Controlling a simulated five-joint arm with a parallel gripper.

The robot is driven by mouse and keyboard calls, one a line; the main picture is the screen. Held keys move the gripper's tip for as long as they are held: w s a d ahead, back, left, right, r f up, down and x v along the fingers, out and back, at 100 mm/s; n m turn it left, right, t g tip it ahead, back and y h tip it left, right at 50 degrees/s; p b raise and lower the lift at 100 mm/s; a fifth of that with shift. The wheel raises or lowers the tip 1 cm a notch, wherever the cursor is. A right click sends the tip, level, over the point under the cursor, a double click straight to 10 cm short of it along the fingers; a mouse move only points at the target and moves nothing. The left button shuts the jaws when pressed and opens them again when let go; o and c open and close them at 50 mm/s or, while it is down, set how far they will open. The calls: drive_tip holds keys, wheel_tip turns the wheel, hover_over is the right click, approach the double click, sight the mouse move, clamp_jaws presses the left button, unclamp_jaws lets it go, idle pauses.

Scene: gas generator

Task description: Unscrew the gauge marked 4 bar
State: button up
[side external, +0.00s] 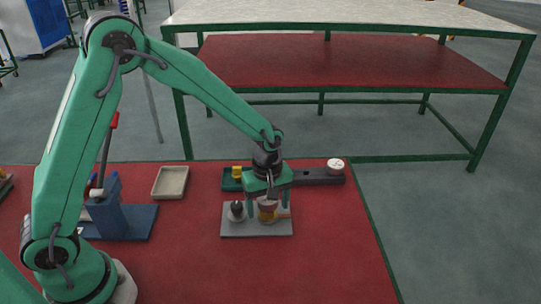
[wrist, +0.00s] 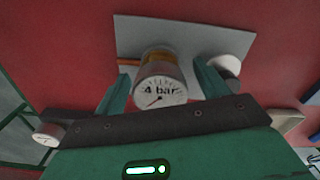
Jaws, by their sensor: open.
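The gauge marked 4 bar (wrist: 160,86) shows in the wrist view with its white dial facing the camera. It has a brass-coloured lower part and stands over a grey plate (wrist: 135,38). In the side view the gauge (side external: 267,213) is partly hidden by my gripper (side external: 267,208). My gripper is open, with one green finger on each side of the gauge in the wrist view (wrist: 161,80). A gap shows beside the dial on both sides; whether a finger touches the body lower down I cannot tell.
A beige tray (side external: 170,182) and blue stand (side external: 117,212) are left. The red front right is clear.

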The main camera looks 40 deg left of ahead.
drive_tip(key=shift+r, duration=3.45)
drive_tip(key=shift+r, duration=0.1)
drive_tip(key=shift+s+a+r, duration=0.2)
drive_tip(key=shift+a+r, duration=0.05)
drive_tip(key=shift+r, duration=0.3)
drive_tip(key=s+a+r+m+t, duration=0.2)
drive_tip(key=s+a+r+m, duration=0.2)
drive_tip(key=s, duration=0.5)
drive_tip(key=s+a+r+m+t, duration=0.3)
drive_tip(key=s+a+r+m, duration=0.2)
drive_tip(key=s+r+m, duration=0.3)
drive_tip(key=shift+s+a+r+m+t, duration=0.2)
drive_tip(key=shift+s+r+m+t, duration=0.15)
drive_tip(key=shift+s+r, duration=0.7)
drive_tip(key=shift+s+f, duration=0.1)
drive_tip(key=shift+f, duration=0.15)
